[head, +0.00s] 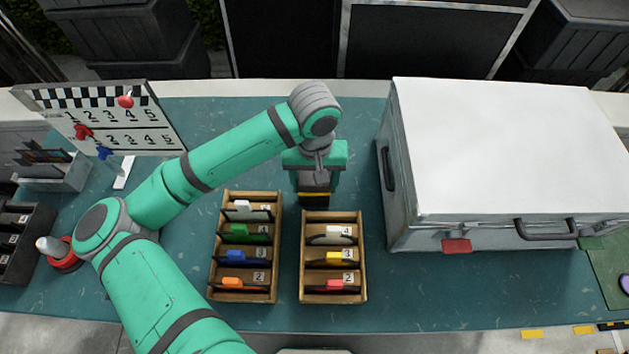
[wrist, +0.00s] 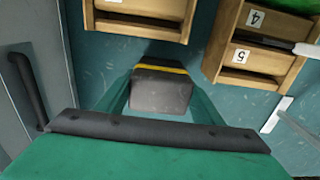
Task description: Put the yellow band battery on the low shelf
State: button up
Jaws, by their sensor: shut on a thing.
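My gripper (head: 315,180) is shut on the yellow band battery (head: 314,200), a dark grey block with a yellow stripe. In the head view it is behind the two wooden card trays and left of the large white-topped case. The wrist view shows the battery (wrist: 160,95) between the two green fingers, with its yellow band toward the top of the picture. I cannot tell whether the battery touches the teal table top. I cannot pick out the low shelf with certainty in either view.
Two wooden trays (head: 213,270) (head: 304,270) hold coloured cards. A large case (head: 480,235) fills the right. A numbered board (head: 110,115), a dark slotted rack (head: 22,245) and a red-based item (head: 62,255) stand left. Table (head: 370,150) between gripper and case is clear.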

jog(key=o, duration=1.4)
jog(key=shift+w+f, duration=0.1)
jog(key=shift+f, duration=0.05)
jog(key=shift+d, duration=0.1)
